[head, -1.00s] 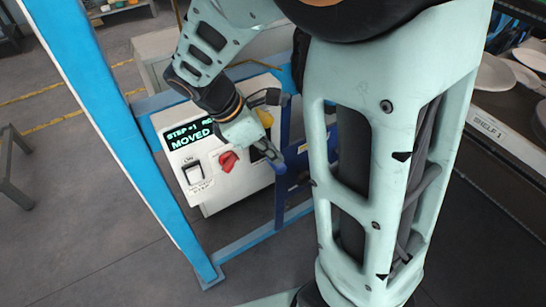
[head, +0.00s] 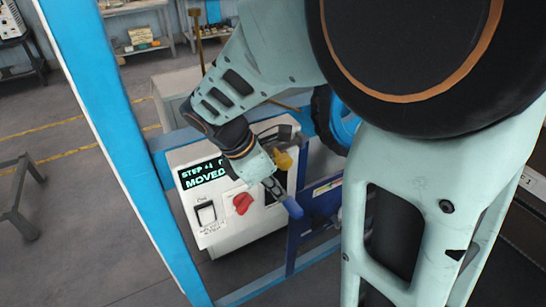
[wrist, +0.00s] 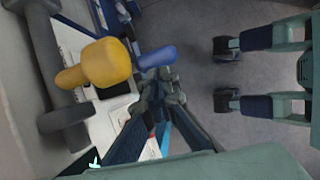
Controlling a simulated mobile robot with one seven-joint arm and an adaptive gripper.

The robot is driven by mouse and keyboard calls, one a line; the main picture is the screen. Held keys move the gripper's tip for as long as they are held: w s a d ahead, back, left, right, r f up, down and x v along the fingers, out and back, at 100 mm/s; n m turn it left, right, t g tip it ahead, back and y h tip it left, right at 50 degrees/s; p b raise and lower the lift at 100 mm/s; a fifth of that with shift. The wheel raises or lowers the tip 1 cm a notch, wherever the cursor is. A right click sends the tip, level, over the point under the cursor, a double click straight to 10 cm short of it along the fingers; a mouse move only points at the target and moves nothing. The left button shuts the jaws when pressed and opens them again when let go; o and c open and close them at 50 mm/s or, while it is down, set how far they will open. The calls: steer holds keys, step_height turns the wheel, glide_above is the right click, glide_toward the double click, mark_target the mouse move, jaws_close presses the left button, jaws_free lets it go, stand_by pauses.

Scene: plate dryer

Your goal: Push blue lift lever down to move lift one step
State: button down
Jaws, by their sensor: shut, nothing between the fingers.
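The blue lever's rounded handle (head: 292,208) sticks out at the right of the white control box (head: 222,236). In the wrist view the blue handle (wrist: 157,57) lies just beyond my fingertips. My gripper (head: 274,187) is shut and empty, its tips close to the handle. I cannot tell whether they touch it. In the wrist view my gripper (wrist: 160,88) points at the handle.
A yellow knob (wrist: 100,62) stands beside the blue handle. A light blue frame post (head: 120,150) rises at left. A blue lift frame (head: 322,200) stands at right.

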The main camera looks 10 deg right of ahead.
mark_target(291, 207)
steer(key=b+x, duration=0.3)
steer(key=x, duration=0.1)
steer(key=shift+f+b, duration=0.3)
steer(key=shift+f, duration=0.05)
steer(key=shift+w+d+f+b, duration=0.1)
steer(key=shift+d+f+b, duration=0.3)
steer(key=shift+f+b, duration=0.05)
